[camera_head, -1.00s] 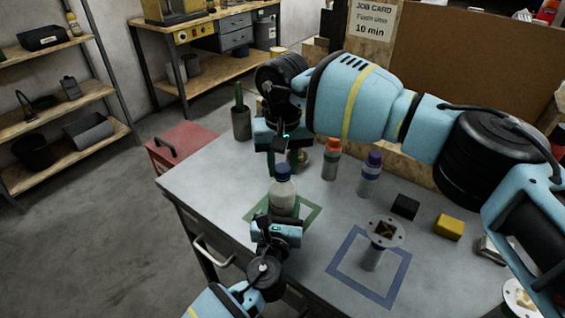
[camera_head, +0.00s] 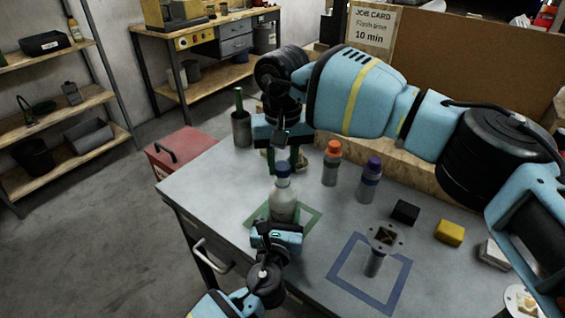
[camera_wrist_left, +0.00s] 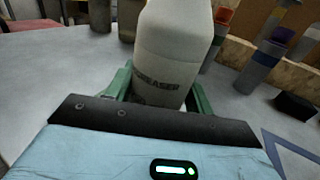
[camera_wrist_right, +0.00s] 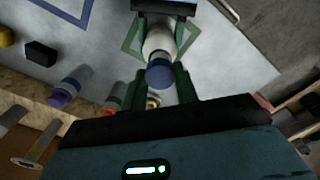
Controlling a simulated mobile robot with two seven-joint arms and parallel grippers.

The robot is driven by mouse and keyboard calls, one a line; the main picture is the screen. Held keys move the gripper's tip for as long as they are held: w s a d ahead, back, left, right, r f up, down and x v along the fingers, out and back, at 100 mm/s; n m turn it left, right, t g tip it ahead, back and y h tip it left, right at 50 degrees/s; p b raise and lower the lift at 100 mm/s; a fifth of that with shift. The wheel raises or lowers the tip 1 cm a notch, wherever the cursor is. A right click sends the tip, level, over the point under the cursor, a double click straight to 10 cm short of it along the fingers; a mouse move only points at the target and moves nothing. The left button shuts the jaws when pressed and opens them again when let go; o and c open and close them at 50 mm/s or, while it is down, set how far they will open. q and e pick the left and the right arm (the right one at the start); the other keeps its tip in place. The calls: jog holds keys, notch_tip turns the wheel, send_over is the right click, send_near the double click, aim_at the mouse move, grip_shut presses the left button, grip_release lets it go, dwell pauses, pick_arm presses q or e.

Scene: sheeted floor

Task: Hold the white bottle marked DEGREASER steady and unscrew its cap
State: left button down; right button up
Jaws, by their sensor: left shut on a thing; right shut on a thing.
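The white bottle (camera_head: 284,207) stands in the green square outline on the table. Its lettering, partly hidden, shows in the left wrist view (camera_wrist_left: 165,80) and ends in GREASER. My left gripper (camera_head: 278,222) is shut around the bottle's lower body from the near side. The blue cap (camera_head: 283,169) sits at the top of the bottle, with a pale neck below it. My right gripper (camera_head: 285,160) reaches down from above and is shut on the cap. In the right wrist view the cap (camera_wrist_right: 160,74) lies at the fingertips; I cannot tell how far it is unscrewed.
An orange-capped bottle (camera_head: 332,165) and a purple-capped bottle (camera_head: 369,182) stand right of the bottle. A flanged post (camera_head: 378,255) stands in the blue square outline (camera_head: 398,285). A black block (camera_head: 405,211) and a yellow block (camera_head: 449,233) lie farther right.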

aim_at(282, 166)
jog(key=shift+r, duration=2)
pick_arm(q)
jog(key=shift+c, duration=2.4)
grip_release()
jog(key=shift+s, duration=0.1)
jog(key=shift+s, duration=0.35)
pick_arm(e)
jog(key=shift+r, duration=0.15)
pick_arm(q)
jog(key=s, duration=0.3)
jog(key=s+a, duration=0.1)
jog(key=s, duration=0.3)
jog(key=s+a, duration=0.1)
jog(key=s, duration=0.3)
pick_arm(e)
jog(key=shift+r, duration=0.45)
